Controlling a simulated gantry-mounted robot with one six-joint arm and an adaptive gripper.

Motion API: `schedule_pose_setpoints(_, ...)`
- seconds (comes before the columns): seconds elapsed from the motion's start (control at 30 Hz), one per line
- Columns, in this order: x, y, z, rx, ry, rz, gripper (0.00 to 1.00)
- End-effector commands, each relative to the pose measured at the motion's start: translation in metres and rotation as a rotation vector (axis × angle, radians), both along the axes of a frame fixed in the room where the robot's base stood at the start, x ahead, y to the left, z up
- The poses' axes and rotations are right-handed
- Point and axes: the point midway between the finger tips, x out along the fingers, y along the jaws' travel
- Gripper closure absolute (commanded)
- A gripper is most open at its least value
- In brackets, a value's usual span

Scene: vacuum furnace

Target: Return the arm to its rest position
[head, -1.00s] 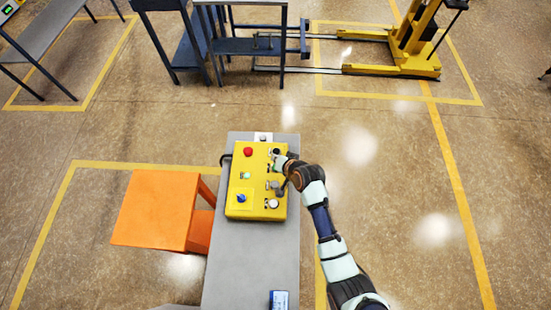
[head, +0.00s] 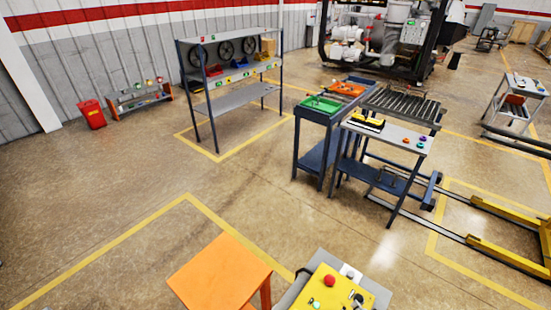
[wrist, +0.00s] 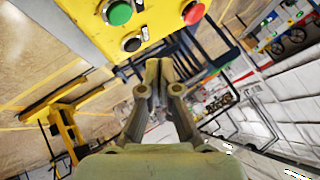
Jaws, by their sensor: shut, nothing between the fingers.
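My gripper (wrist: 158,68) shows in the wrist view, its two fingers together and empty. It points past the lower edge of the yellow control box (wrist: 165,20), with the fingertips close to that edge; I cannot tell whether they touch it. A green button (wrist: 119,13), a red button (wrist: 193,12) and a black knob (wrist: 131,44) are on the box.
An orange stool (head: 220,272) stands left of the control box. Beyond are a rack (head: 230,100), a table (head: 390,132) with small parts, a yellow lift frame (head: 505,250) on rails and a red bin (head: 92,114). Open floor lies between the stool and rack.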

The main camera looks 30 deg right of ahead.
Motion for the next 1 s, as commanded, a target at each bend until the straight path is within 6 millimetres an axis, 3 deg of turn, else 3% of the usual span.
schedule_pose_setpoints(0.17,0.003,0.002,0.004,-0.004,0.001,0.009,1.0)
schedule_pose_setpoints(0.27,0.025,0.019,0.031,-0.046,0.006,0.086,1.0)
schedule_pose_setpoints(0.33,0.052,0.044,0.066,-0.101,0.015,0.186,1.0)
schedule_pose_setpoints(0.5,0.114,0.141,0.173,-0.286,0.027,0.487,1.0)
schedule_pose_setpoints(0.63,0.134,0.226,0.252,-0.436,0.017,0.699,1.0)
schedule_pose_setpoints(0.8,0.124,0.33,0.343,-0.614,-0.028,0.925,1.0)
schedule_pose_setpoints(0.9,0.109,0.37,0.377,-0.683,-0.057,1.007,1.0)
schedule_pose_setpoints(1.0,0.099,0.389,0.393,-0.722,-0.073,1.049,1.0)
